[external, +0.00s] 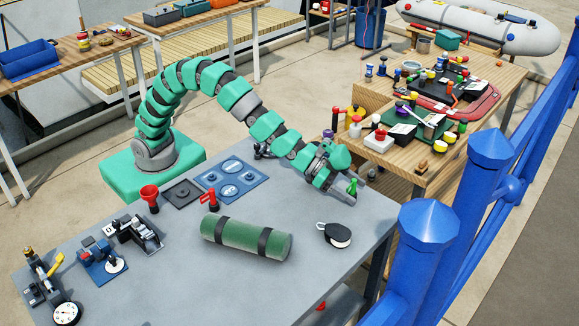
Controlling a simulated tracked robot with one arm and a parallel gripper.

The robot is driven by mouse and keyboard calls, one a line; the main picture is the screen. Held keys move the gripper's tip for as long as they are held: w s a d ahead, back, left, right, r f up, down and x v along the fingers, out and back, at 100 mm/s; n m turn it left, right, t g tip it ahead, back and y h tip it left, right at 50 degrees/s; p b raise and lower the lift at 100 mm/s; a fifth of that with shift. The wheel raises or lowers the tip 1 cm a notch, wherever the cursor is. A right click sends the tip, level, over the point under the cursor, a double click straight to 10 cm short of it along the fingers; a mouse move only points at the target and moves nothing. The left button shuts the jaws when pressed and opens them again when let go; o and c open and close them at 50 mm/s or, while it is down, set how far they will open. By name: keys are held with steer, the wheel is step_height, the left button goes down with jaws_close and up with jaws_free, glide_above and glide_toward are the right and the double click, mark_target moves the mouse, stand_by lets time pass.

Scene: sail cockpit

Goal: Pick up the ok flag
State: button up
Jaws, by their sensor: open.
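A small upright green piece (352,187), which looks like the ok flag, stands near the right edge of the grey table (180,275). Any marking on it is too small to read. My gripper (350,190) is at the end of my green and grey arm, low over the table and right at this piece. Its jaws are open. The near finger hides the foot of the green piece, and I cannot tell whether the fingers touch it.
A green roll with dark straps (226,234) and a black and white round case (338,235) lie in front of my gripper. A red flag-like piece (209,197) and a blue panel (231,180) are to its left. A crowded wooden table (385,165) and a blue railing (425,240) stand right.

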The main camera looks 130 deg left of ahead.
steer(key=shift+w, duration=0.1)
steer(key=shift+c, duration=0.2)
steer(key=c, duration=1)
